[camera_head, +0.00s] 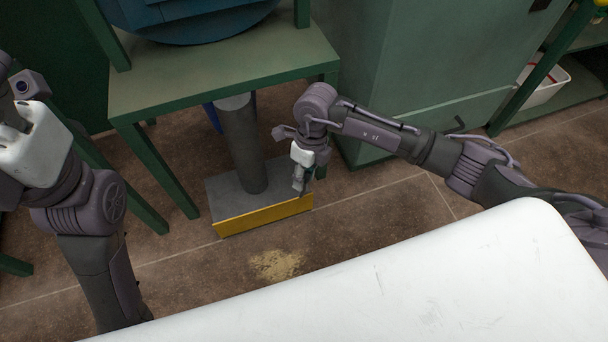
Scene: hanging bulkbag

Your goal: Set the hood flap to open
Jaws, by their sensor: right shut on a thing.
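The hood is a low grey box (228,200) at the foot of a thick grey pipe (241,145), on the floor under the green stand. Its flap is the long yellow plate (262,215) along the front edge, facing me and standing roughly upright. My right gripper (300,188) points down at the flap's right end and is shut there; its fingertips hide that corner, so the exact grip is small and hard to see. My left gripper's white body (38,148) is at the left edge, far from the hood; its fingers do not show.
A green stand (215,75) with a blue round vessel (190,15) rises over the hood. A green cabinet (430,60) stands to the right. Pale spilled powder (277,265) lies on the floor before the flap. A white bin (545,82) sits on a shelf.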

